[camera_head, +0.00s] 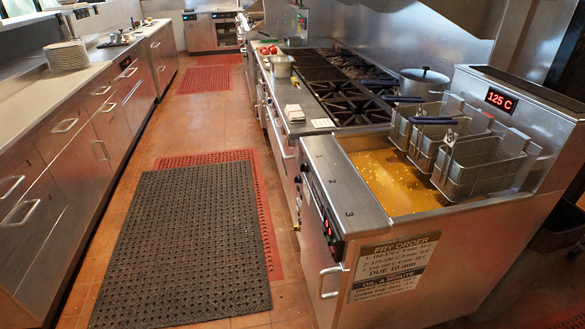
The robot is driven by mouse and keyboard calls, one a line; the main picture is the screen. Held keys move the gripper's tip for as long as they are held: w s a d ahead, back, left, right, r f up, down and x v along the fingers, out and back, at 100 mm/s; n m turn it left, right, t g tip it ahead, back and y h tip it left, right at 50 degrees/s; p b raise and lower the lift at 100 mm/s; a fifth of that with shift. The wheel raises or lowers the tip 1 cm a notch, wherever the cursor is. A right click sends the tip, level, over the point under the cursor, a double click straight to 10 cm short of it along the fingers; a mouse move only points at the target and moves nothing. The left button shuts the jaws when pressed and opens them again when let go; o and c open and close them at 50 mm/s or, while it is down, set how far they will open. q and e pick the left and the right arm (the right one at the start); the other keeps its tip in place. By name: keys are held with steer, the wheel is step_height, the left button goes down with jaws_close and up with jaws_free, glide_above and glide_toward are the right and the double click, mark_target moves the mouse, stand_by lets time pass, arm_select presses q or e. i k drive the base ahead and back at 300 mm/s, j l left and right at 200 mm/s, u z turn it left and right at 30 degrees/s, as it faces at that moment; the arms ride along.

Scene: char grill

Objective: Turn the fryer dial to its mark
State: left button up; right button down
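The steel fryer (350,205) stands at the right, with golden oil (395,180) in its open vat. A dark control panel (329,228) with red lit marks is on its front face, seen at a steep angle. I cannot make out the dial or its mark there. A red display (501,100) on the fryer's back housing reads 125 C. Wire baskets (478,165) with dark blue handles hang over the back of the vat. Neither of my grippers is in view.
A sign headed FRY ORDER (393,265) is on the fryer's side. A range (345,100) with a lidded pot (423,82) adjoins it. The aisle with a black mat (185,245) is free.

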mark_target(305, 166)
steer(key=i+j+z, duration=0.15)
steer(key=z, duration=0.3)
steer(key=i+j+z, duration=0.1)
steer(key=z, duration=0.3)
steer(key=i+j+z, duration=0.1)
steer(key=j, duration=0.2)
steer(key=i+j+z, duration=0.15)
steer(key=j, duration=0.15)
steer(key=i+j+z, duration=0.1)
steer(key=j, duration=0.25)
steer(key=i+j, duration=0.1)
steer(key=j, duration=0.2)
steer(key=i+j, duration=0.15)
steer(key=j, duration=0.15)
steer(key=i+j, duration=0.1)
steer(key=j, duration=0.25)
